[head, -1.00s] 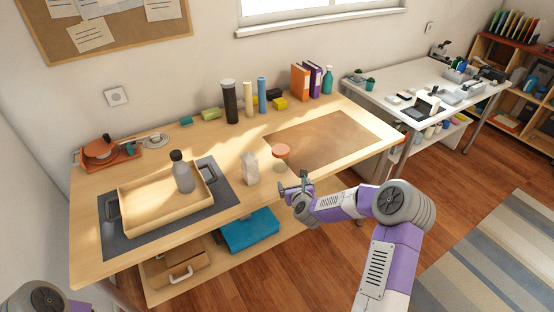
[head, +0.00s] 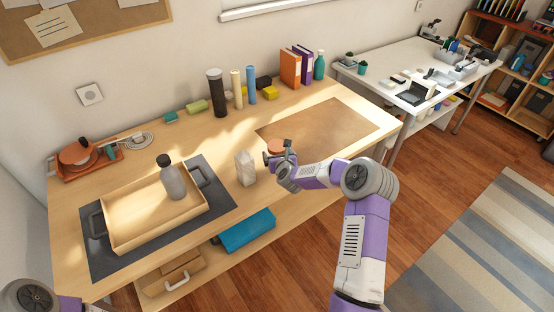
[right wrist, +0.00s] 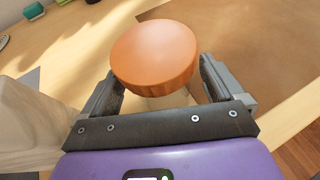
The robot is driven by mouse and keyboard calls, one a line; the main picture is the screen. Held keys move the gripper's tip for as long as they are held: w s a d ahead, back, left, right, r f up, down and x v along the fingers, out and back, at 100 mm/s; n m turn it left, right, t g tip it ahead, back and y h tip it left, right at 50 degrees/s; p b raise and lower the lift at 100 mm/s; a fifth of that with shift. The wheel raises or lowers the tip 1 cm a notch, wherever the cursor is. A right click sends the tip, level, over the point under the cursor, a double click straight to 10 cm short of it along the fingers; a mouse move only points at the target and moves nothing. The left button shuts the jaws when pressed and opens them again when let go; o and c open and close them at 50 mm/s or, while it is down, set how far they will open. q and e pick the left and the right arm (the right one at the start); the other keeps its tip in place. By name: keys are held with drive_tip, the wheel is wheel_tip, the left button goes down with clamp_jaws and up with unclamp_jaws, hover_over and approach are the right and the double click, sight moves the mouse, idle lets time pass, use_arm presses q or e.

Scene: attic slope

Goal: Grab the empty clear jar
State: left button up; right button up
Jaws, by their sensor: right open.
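The clear jar has an orange lid (head: 276,146) and stands on the wooden table near its front edge, right of the pale block. In the head view my right gripper hides most of its body. In the right wrist view the orange lid (right wrist: 154,55) is large, and a little of the clear body (right wrist: 170,101) shows below it. My right gripper (head: 277,154) is open, with one finger on each side of the jar. I cannot tell whether the fingers touch it. My left gripper is out of view; only part of my left arm shows at the bottom left.
A pale faceted block (head: 245,168) stands close left of the jar. Further left, a wooden tray (head: 125,242) on a dark mat (head: 222,197) holds a grey bottle (head: 172,180). A brown mat (head: 325,128) lies bare behind the jar to the right. Tall cylinders (head: 217,95) stand at the back.

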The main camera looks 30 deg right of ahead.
drive_tip(key=shift+x, duration=0.8)
drive_tip(key=c, duration=1.1)
